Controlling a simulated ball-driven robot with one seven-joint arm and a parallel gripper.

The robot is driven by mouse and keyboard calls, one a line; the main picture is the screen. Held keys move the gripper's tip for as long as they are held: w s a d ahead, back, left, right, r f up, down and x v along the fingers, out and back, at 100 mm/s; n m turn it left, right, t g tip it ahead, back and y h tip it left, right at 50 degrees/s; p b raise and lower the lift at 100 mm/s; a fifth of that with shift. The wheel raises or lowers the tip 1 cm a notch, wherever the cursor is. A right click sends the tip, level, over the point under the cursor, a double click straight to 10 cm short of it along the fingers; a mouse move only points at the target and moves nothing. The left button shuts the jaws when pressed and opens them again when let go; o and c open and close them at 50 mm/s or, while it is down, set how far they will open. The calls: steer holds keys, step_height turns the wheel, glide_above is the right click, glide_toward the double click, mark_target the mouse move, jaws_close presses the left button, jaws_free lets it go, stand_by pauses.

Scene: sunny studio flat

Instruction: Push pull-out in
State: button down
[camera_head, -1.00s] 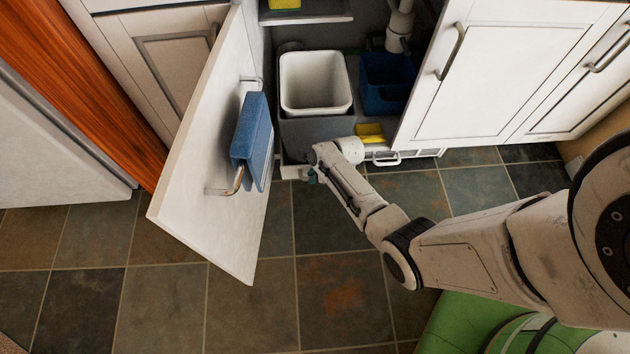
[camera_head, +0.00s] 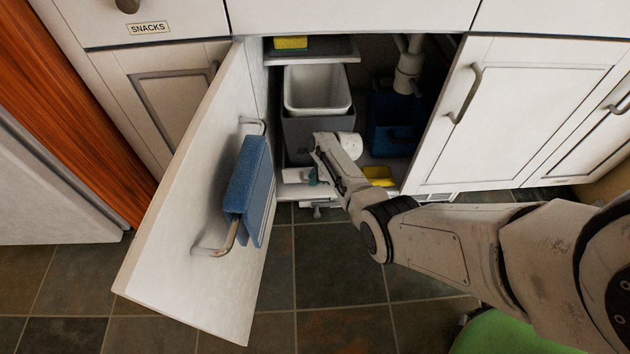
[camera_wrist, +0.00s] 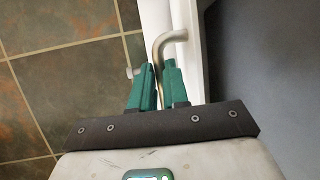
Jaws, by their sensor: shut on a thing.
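The pull-out, a grey bin (camera_head: 308,130) with a white liner (camera_head: 318,108), stands inside the open cabinet, its back part under a small shelf. Its low white front edge (camera_head: 298,189) shows near the cabinet's front. My gripper (camera_head: 312,176) is at the front of the bin, partly hidden by my wrist. In the wrist view, my gripper (camera_wrist: 157,68) has its green fingers shut on the pull-out's metal handle (camera_wrist: 171,37). The pull-out's white front (camera_wrist: 190,45) and grey side (camera_wrist: 258,60) lie right of the fingers.
An open white door (camera_head: 190,230) with a blue cloth (camera_head: 245,185) on its rail stands left of the bin. A blue caddy (camera_head: 392,120) and a yellow sponge (camera_head: 378,175) lie to the right, near a closed door (camera_head: 510,110).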

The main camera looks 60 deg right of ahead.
steer(key=shift+w+d, duration=0.15)
steer(key=shift+w, duration=0.05)
steer(key=c, duration=1.1)
jaws_free()
steer(key=shift+s+r, duration=0.1)
steer(key=p+v, duration=0.7)
steer(key=v, duration=0.3)
steer(key=shift+s+r, duration=0.15)
steer(key=shift+r, duration=0.1)
